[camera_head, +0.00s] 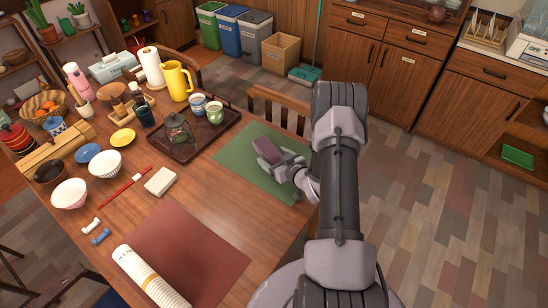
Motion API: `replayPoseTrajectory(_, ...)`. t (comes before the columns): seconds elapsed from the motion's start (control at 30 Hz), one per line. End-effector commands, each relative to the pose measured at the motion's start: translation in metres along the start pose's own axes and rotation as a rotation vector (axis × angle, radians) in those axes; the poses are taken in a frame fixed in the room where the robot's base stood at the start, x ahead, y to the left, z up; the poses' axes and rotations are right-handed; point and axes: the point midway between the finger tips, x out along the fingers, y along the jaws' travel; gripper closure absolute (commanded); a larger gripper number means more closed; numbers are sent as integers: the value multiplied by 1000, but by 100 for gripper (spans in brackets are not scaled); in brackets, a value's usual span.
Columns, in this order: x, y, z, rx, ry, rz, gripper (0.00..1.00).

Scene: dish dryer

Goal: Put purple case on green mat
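The purple case (268,151) is at the green mat (236,163) on the wooden table, over the mat's middle right part in the picture. My gripper (284,160) is at the case's right side, at the end of my arm, and touches or nearly touches it. I cannot tell whether its fingers are closed on the case, or whether the case rests on the mat or is just above it. My gripper and arm hide part of the mat's right side.
A dark tray (184,148) with a lidded glass jar and mugs stands left of the mat. A reddish-brown mat (190,250) and a rolled paper (145,275) lie nearer. A white block (161,181) and a chair (279,104) are close by.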

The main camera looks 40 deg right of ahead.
Motion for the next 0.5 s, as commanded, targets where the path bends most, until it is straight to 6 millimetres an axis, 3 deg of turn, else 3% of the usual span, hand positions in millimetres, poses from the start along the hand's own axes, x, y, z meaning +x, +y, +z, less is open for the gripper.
replayPoseTrajectory(0.23, -9, 1, -4, 1, -1, 1, 22)
replayPoseTrajectory(0.5, -84, 1, -6, 4, -2, 3, 22)
